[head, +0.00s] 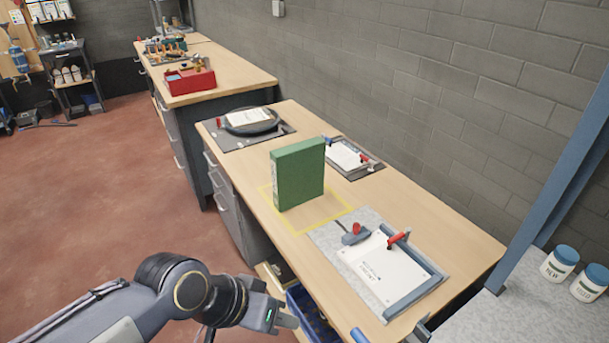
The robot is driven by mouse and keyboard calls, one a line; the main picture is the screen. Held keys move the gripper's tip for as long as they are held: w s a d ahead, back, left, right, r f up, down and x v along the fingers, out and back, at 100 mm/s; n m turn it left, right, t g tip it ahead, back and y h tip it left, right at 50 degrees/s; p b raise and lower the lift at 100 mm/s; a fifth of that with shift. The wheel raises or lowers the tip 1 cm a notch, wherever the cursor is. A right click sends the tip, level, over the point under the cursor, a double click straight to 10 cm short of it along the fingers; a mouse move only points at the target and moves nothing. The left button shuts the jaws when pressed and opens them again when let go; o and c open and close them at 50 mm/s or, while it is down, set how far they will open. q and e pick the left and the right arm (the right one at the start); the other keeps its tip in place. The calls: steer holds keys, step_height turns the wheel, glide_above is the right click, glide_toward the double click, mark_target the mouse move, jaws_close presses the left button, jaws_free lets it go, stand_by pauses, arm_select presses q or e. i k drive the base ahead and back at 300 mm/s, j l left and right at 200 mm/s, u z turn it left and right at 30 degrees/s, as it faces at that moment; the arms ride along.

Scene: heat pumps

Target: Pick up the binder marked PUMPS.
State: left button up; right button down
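A green binder (299,172) stands upright on the wooden workbench (425,208), inside a yellow outlined square (335,218). Its narrow spine faces left, and any lettering on it is too small to read. My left gripper (286,318) is at the bottom of the view, in front of the bench and well apart from the binder. Its fingers show nearly edge-on, so I cannot tell whether they are open or shut; no held thing shows. My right gripper is not seen.
A grey board with a clamped white sheet (380,265) lies right of the binder. A smaller clamped sheet (347,156) lies behind it, and a round dark plate (250,121) lies farther back. An open drawer (270,280) and blue bin (310,315) are near my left gripper.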

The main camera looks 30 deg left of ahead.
mark_target(298, 169)
steer(key=j, duration=0.55)
steer(key=i+j, duration=0.15)
steer(key=j, duration=1)
steer(key=i+j, duration=0.15)
steer(key=j, duration=0.95)
steer(key=i+j, duration=0.35)
steer(key=i+j+u, duration=0.1)
steer(key=i+j, duration=0.2)
steer(key=i, duration=0.25)
